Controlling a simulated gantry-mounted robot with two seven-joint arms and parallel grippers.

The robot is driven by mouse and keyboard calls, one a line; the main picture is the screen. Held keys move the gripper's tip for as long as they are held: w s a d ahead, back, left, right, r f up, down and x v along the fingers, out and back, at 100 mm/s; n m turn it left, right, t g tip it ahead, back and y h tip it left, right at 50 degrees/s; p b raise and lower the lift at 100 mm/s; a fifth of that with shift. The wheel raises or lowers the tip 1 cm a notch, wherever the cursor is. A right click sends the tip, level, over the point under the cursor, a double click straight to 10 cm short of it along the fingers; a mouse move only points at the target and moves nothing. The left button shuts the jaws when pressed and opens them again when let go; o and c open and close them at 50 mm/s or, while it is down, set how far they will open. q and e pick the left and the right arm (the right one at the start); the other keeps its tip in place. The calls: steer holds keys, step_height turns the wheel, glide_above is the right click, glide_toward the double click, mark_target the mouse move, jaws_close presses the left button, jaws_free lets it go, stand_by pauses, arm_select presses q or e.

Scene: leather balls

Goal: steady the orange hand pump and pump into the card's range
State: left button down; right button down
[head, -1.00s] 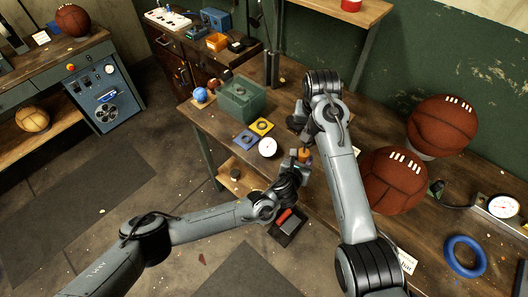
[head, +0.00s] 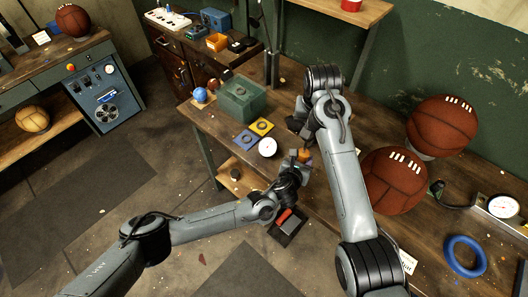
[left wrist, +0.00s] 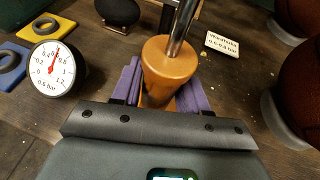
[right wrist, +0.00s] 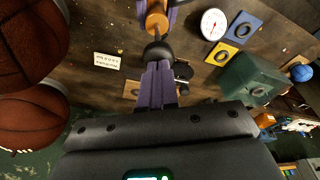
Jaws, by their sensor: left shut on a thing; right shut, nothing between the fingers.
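The orange hand pump (left wrist: 168,70) stands upright on the bench, its metal rod (left wrist: 183,25) rising out of it. My left gripper (left wrist: 158,92) is shut around the pump body, purple fingers on both sides. It also shows in the head view (head: 300,165). In the right wrist view the pump (right wrist: 156,20) has a black knob (right wrist: 157,51) on its rod. My right gripper (right wrist: 156,70) is shut, empty, with its fingertips at the knob; I cannot tell whether they touch. The white gauge (left wrist: 52,69) has its red needle near 0.6. The card (left wrist: 222,43) appears to read 0.6-0.8 bar.
Two brown balls (head: 394,180) (head: 442,124) stand to the right on the bench. A green box (head: 240,100), a yellow pad (head: 261,127) and a blue pad (head: 246,141) lie left of the gauge. A blue ring (head: 465,256) lies at the right.

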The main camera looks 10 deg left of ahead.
steer(key=shift+s+x, duration=0.25)
steer(key=shift+x, duration=0.9)
steer(key=shift+s+x, duration=0.25)
steer(key=shift+x, duration=0.9)
steer(key=shift+s+x, duration=0.2)
steer(key=shift+x, duration=0.95)
steer(key=shift+w+v, duration=0.25)
steer(key=shift+v, duration=0.9)
steer(key=shift+w+v, duration=0.2)
steer(key=shift+v, duration=0.9)
steer(key=shift+w+v, duration=0.25)
steer(key=shift+v, duration=0.9)
steer(key=shift+r, duration=0.25)
steer(key=w+v, duration=0.1)
steer(key=v, duration=0.5)
steer(key=shift+r, duration=0.5)
steer(key=shift+w, duration=0.1)
arm_select(q)
steer(key=c, duration=0.5)
jaws_free()
steer(key=shift+s, duration=0.1)
